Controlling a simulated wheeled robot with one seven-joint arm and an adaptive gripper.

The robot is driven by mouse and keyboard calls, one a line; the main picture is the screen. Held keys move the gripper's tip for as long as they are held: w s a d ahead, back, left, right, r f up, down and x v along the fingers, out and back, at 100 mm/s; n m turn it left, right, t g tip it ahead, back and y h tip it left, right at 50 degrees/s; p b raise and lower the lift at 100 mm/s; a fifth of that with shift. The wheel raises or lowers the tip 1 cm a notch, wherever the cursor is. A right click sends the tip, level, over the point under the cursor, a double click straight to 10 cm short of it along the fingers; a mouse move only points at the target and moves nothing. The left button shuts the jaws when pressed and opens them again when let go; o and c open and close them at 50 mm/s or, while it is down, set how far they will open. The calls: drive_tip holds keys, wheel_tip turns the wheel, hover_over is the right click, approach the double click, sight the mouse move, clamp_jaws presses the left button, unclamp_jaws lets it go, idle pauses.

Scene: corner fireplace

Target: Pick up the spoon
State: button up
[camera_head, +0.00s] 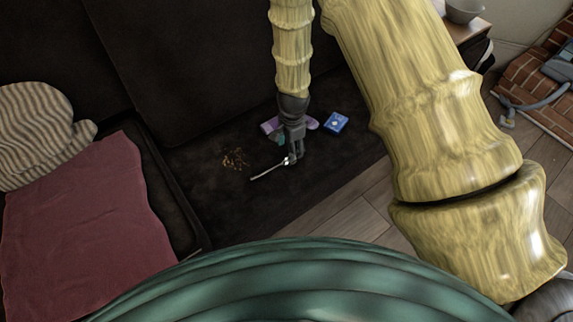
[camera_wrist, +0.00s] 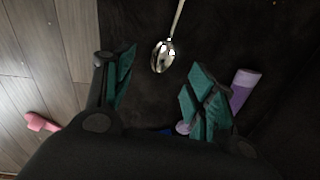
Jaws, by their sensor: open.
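The silver spoon (camera_head: 268,171) lies on the dark sofa seat, its bowl near my gripper and its handle pointing to the lower left in the head view. In the wrist view the spoon (camera_wrist: 163,55) shows its bowl ahead of and between my fingers, with the handle running up out of the frame. My gripper (camera_head: 291,158) points down just over the spoon's bowl end. In the wrist view my gripper (camera_wrist: 160,82) is open, its green-padded fingers wide apart with nothing between them. I cannot tell whether a finger touches the spoon.
A blue box (camera_head: 336,123) and a purple item (camera_head: 270,126) lie behind my gripper; a purple cylinder (camera_wrist: 243,88) is right of the fingers. Brown crumbs (camera_head: 236,158) lie to the left. A red blanket (camera_head: 85,225) and striped cushion (camera_head: 40,135) are farther left.

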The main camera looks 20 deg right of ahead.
wheel_tip(320, 180, down, 4)
drive_tip(key=shift+w+r+b, duration=0.1)
drive_tip(key=shift+r+b, duration=0.1)
drive_tip(key=shift+b, duration=0.2)
drive_tip(key=shift+w+d+f+b, duration=0.15)
drive_tip(key=shift+f+b, duration=0.25)
drive_tip(key=shift+f, duration=0.5)
drive_tip(key=shift+w+f+b, duration=0.2)
drive_tip(key=shift+f+b, duration=0.15)
drive_tip(key=shift+f, duration=0.5)
drive_tip(key=shift+w+d+f+b, duration=0.15)
drive_tip(key=shift+f+b, duration=0.25)
drive_tip(key=shift+f, duration=0.5)
drive_tip(key=shift+c, duration=0.3)
drive_tip(key=c, duration=1)
